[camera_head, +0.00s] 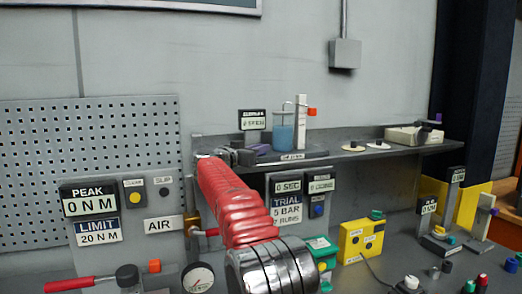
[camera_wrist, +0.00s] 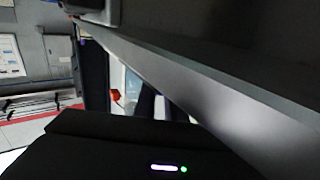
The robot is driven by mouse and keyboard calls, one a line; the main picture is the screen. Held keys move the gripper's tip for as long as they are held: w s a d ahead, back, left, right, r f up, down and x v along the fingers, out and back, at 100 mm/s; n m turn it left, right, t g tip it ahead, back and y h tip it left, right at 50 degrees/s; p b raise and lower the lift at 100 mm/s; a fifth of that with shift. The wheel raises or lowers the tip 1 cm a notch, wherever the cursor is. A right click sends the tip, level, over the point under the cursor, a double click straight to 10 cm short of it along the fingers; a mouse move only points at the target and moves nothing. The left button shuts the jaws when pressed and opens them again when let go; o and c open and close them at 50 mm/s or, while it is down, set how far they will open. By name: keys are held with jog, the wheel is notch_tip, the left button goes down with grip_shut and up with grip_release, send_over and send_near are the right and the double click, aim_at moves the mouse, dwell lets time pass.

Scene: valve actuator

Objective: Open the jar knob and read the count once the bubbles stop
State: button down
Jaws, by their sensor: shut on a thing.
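The jar (camera_head: 283,130) of blue liquid stands on the grey shelf, with thin tubing at its top. A white column (camera_head: 301,120) stands beside it, and an orange knob (camera_head: 311,111) sticks out at its right. An orange knob (camera_wrist: 116,95) also shows in the wrist view, apart from the dark jaws. A small display (camera_head: 252,120) stands behind the jar; its text is too small to read surely. My gripper (camera_head: 248,156) is at shelf height, left of the jar, beside a purple piece (camera_head: 263,149). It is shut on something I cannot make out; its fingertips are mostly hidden.
My red arm crosses the middle and hides part of the bench. Below the shelf (camera_head: 400,147) are a TRIAL 5 BAR panel (camera_head: 287,211), a yellow box (camera_head: 358,240) and a gauge (camera_head: 198,279). A torque panel (camera_head: 90,212) reads PEAK 0 N M. Small fittings crowd the right bench.

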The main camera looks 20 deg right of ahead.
jog(key=shift+r, duration=0.1)
jog(key=c, duration=1.8)
grip_release()
jog(key=shift+a, duration=0.1)
jog(key=v, duration=1.3)
jog(key=shift+s+a, duration=0.1)
jog(key=shift+a, duration=0.3)
